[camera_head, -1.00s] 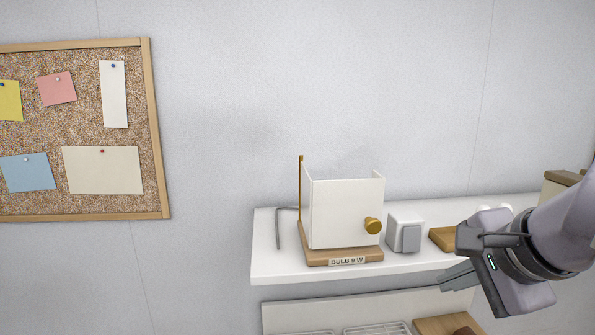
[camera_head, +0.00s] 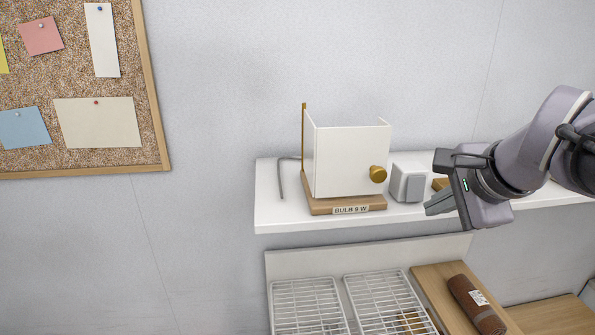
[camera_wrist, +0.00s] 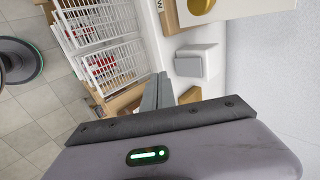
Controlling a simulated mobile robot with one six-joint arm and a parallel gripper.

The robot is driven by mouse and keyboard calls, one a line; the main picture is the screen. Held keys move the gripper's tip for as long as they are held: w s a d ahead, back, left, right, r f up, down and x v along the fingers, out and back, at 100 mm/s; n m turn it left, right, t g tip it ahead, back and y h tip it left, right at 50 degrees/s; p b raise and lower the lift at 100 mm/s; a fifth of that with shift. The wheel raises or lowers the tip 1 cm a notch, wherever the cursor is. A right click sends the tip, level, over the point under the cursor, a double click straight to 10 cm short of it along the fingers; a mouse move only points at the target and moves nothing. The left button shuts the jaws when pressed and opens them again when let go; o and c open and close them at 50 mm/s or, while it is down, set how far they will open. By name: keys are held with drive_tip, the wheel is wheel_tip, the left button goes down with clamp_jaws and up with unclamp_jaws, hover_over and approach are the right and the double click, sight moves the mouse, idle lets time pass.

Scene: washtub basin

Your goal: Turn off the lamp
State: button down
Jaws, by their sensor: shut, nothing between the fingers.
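The lamp (camera_head: 350,160) stands on the white shelf in the head view. It has a white boxy shade, a brass knob (camera_head: 378,174) on its front and a wooden base (camera_head: 320,206) labelled "BULB 9 W". A small white block with a grey front plate (camera_head: 408,182) stands just right of the lamp; it also shows in the wrist view (camera_wrist: 192,63). My gripper (camera_head: 430,207) is shut and empty, in front of and slightly right of this block, apparently apart from it. In the wrist view the closed fingers (camera_wrist: 157,88) point toward the shelf. Whether the lamp is lit cannot be told.
The shelf (camera_head: 275,215) also bears a wooden piece (camera_head: 440,184), partly hidden by my gripper. Below are white wire racks (camera_head: 308,306) and a brown cylinder (camera_head: 476,304) on a wooden board. A cork board (camera_head: 75,75) hangs at left. The space before the lamp is clear.

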sight(416, 189)
drive_tip(key=w, duration=0.1)
drive_tip(key=w+f, duration=0.1)
drive_tip(key=w, duration=0.1)
drive_tip(key=w+f, duration=0.1)
drive_tip(key=w, duration=0.1)
drive_tip(key=shift+w+a+p, duration=0.15)
drive_tip(key=shift+w+p, duration=0.05)
drive_tip(key=shift+p, duration=0.2)
drive_tip(key=shift+s, duration=0.1)
